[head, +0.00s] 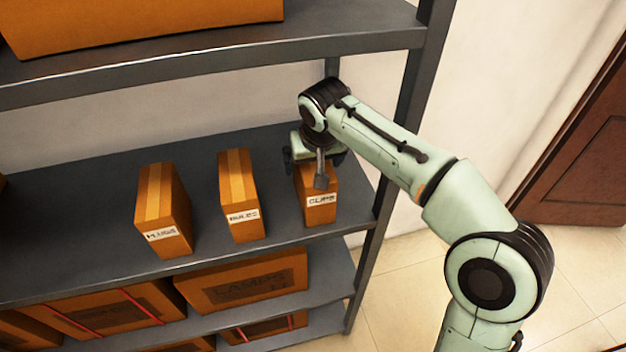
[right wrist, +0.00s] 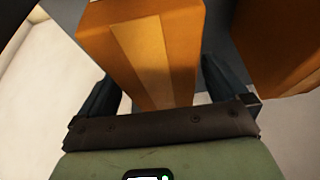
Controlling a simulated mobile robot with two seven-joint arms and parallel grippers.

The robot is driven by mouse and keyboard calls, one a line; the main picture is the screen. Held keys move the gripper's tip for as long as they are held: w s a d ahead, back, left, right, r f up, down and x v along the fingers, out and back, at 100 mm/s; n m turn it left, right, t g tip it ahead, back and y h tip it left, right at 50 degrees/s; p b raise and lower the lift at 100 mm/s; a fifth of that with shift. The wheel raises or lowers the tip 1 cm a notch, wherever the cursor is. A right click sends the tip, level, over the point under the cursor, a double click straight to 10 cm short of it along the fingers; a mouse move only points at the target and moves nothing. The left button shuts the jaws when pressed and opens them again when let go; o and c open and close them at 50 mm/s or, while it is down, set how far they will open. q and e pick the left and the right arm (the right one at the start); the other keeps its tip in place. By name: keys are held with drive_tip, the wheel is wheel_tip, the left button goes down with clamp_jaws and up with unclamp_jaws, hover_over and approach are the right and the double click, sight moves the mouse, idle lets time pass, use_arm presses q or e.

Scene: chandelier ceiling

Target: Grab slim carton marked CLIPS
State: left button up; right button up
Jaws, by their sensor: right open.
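The slim orange carton marked CLIPS (head: 319,208) stands upright at the right end of the middle shelf, its white label facing front. My right gripper (head: 316,160) is above and around its top, hiding much of the upper part. In the right wrist view the carton (right wrist: 150,45) with its lighter tape strip lies between the two dark fingers of my right gripper (right wrist: 155,92). The fingers are open, one on each side, with a visible gap at least on the right. My left gripper is not in view.
Two similar labelled cartons stand to the left, a nearer one (head: 239,195) and a farther one (head: 164,210). The neighbour also shows in the right wrist view (right wrist: 285,45). A shelf post (head: 372,240) is close on the right. An upper shelf (head: 220,60) hangs above.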

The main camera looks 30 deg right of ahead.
drive_tip(key=shift+f, duration=0.25)
drive_tip(key=shift+r, duration=0.1)
drive_tip(key=c, duration=1.8)
drive_tip(key=shift+c, duration=0.2)
